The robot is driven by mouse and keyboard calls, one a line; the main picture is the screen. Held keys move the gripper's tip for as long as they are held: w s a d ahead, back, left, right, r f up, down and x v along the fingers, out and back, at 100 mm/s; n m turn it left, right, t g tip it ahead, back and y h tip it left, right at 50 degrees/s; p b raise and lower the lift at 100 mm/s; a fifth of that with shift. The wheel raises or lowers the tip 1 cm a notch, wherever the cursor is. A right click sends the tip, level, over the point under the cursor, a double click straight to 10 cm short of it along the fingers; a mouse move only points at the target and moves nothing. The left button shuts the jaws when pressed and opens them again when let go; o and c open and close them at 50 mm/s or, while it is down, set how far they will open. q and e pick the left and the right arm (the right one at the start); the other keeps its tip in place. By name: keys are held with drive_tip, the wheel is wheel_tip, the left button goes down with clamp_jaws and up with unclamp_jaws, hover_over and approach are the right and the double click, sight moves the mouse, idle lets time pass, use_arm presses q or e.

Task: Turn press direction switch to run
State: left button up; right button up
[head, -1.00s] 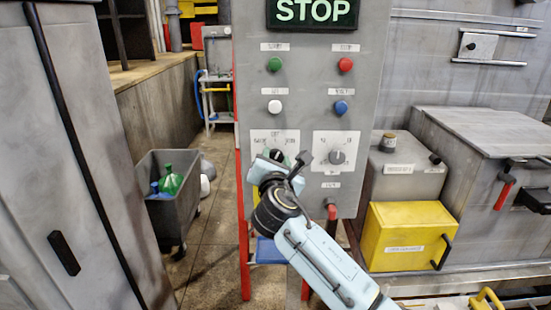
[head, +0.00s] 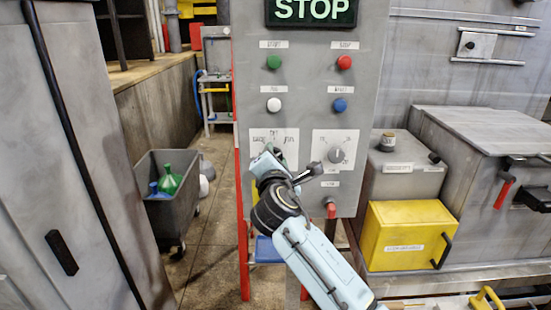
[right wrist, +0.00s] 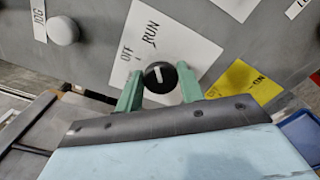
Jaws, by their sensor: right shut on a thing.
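The press direction switch is a round black knob (right wrist: 160,77) with a white pointer mark, on a white plate (right wrist: 175,30) lettered OFF and RUN in the right wrist view. Its mark points roughly up the picture toward the RUN side; the exact setting is hard to tell. My right gripper (right wrist: 158,73) has its green fingers on both sides of the knob and is shut on it. In the head view the plate (head: 259,138) shows above my right gripper (head: 274,154), which hides the knob. My left gripper is not in view.
On the same grey panel are a second rotary switch (head: 336,155), green (head: 274,62), red (head: 344,62), white (head: 274,105) and blue (head: 340,105) buttons, and a STOP sign (head: 311,11). A yellow box (head: 402,238) stands right; a grey bin (head: 160,210) stands left.

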drive_tip(key=o, duration=1)
drive_tip(key=shift+c, duration=0.2)
drive_tip(key=s, duration=1.3)
drive_tip(key=shift+s+b, duration=0.2)
drive_tip(key=shift+b, duration=0.2)
drive_tip(key=shift+f, duration=0.1)
